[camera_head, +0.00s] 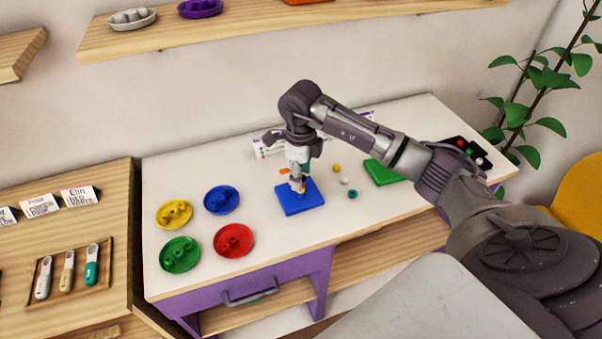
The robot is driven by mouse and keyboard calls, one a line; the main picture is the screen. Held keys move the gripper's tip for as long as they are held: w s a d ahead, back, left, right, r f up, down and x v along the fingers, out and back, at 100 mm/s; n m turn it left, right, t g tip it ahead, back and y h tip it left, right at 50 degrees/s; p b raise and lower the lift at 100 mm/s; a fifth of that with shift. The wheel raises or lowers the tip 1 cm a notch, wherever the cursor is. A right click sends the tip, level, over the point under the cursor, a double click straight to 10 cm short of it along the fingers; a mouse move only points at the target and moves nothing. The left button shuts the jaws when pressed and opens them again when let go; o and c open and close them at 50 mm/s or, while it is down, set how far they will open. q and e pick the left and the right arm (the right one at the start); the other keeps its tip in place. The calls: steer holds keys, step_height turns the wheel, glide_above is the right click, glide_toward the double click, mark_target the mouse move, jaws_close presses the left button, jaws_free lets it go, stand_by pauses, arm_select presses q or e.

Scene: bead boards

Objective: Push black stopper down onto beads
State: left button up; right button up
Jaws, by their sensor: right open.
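A blue board (290,203) lies flat on the white table. A small stack of beads (301,186) shows above it, with a whitish and a dark or blue part, partly hidden by the gripper. My right gripper (297,181) points down over the board at the top of this stack and is open. An orange bit shows at its left side. I cannot make out the black stopper; the gripper may hide it. My left gripper is not in view.
Loose yellow (336,168), white (344,180) and teal (352,194) beads lie right of the board. A green board (381,173) and black tray (480,159) lie farther right. Yellow, blue (221,200), green and red (233,241) bead dishes stand left. Shelves hang above.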

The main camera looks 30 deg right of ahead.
step_height(320, 180, up, 12)
stand_by(0.6)
stand_by(0.5)
